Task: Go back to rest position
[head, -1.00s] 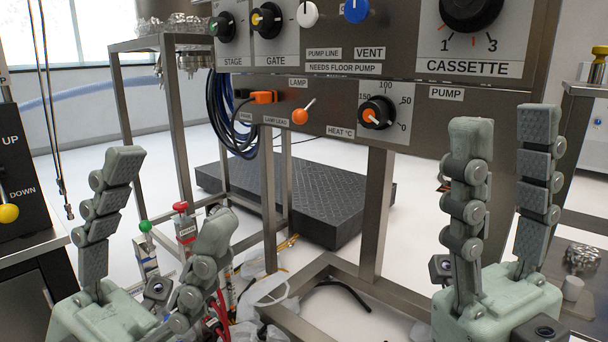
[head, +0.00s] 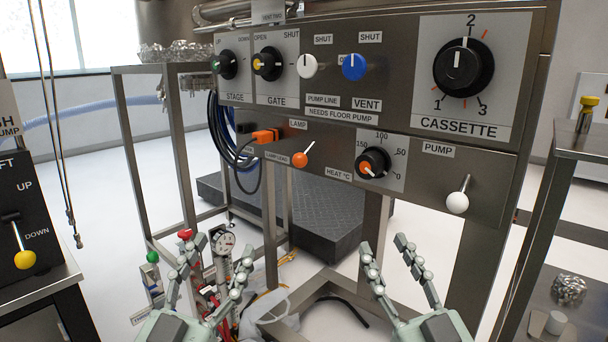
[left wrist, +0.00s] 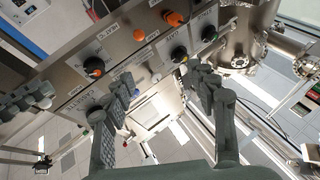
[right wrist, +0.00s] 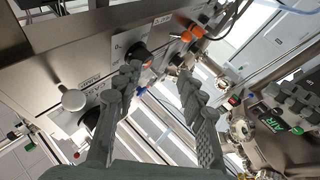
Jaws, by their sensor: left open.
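My left gripper (head: 212,262) is low in the head view, left of centre, in front of a pressure gauge and red hoses. Its fingers are apart with nothing between them, as the left wrist view (left wrist: 165,90) also shows. My right gripper (head: 388,262) is low and right of centre, below the heat knob. Its fingers are apart and empty, also in the right wrist view (right wrist: 160,85). Both grippers point up and stand apart from each other. Neither visibly holds anything.
The control panel (head: 420,185) with its cassette knob (head: 463,67), heat knob (head: 372,163) and white pump lever (head: 457,202) spans the view above my grippers. A side stand with a yellow lever (head: 25,259) is at left. A metal table (head: 585,142) is at right.

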